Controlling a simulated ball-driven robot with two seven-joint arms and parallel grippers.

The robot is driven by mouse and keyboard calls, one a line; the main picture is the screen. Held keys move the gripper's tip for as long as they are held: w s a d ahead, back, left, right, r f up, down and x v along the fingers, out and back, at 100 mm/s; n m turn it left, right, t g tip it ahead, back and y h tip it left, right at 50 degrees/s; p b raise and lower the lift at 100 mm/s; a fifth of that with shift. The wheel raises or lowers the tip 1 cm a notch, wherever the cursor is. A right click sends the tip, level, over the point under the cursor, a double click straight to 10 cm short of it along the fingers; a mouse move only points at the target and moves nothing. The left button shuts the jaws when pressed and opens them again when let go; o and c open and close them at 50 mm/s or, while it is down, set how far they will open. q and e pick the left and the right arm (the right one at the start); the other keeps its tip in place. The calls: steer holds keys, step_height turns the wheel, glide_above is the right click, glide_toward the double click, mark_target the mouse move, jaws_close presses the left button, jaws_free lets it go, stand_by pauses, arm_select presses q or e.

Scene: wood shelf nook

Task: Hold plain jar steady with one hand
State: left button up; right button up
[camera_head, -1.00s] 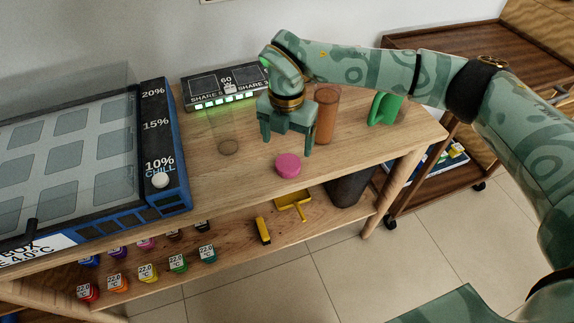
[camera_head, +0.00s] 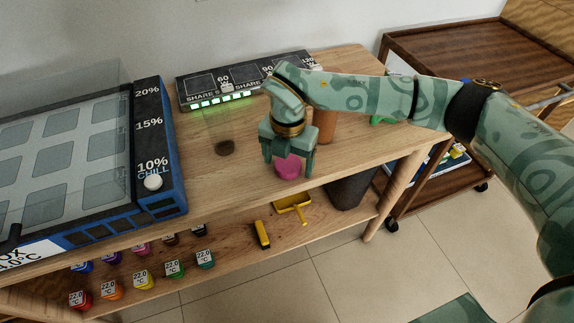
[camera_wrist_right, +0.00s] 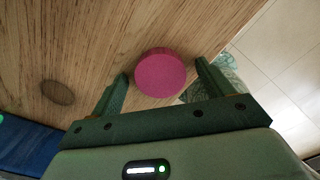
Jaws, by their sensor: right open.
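A pink round piece (camera_head: 288,167), a short disc or lid-like top, is near the front edge of the wooden shelf top. It also shows in the right wrist view (camera_wrist_right: 160,72). My right gripper (camera_head: 288,169) is open, with its two fingers on either side of the pink piece; I cannot tell if they touch it. In the right wrist view my right gripper (camera_wrist_right: 162,75) shows gaps beside it. A clear see-through container (camera_head: 220,133) with a dark round base stands to the left. I cannot tell which one is the plain jar. My left gripper is not in view.
A brown-orange cylinder (camera_head: 325,124) stands just behind my gripper, and a green object (camera_head: 382,117) is partly hidden by my arm. A blue-sided chill box (camera_head: 160,150) fills the left. A black panel (camera_head: 235,78) lines the back. A lower shelf (camera_head: 235,240) holds several small coloured jars.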

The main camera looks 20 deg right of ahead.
mark_target(290, 163)
steer(key=shift+r, duration=0.15)
steer(key=c, duration=1)
steer(key=shift+c, duration=0.2)
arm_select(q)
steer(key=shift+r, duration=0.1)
arm_select(e)
steer(key=shift+r, duration=0.1)
steer(key=shift+r, duration=0.25)
step_height(290, 163, up, 4)
steer(key=shift+s+d+f+p, duration=0.15)
steer(key=shift+f+p, duration=0.1)
steer(key=shift+p, duration=1)
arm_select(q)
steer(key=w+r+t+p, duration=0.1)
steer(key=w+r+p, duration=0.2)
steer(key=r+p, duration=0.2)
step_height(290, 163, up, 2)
arm_select(e)
steer(key=s+d+r, duration=0.8)
steer(key=s+d, duration=0.1)
steer(key=d, duration=0.1)
steer(key=shift+s+r, duration=0.15)
steer(key=shift+r, duration=0.25)
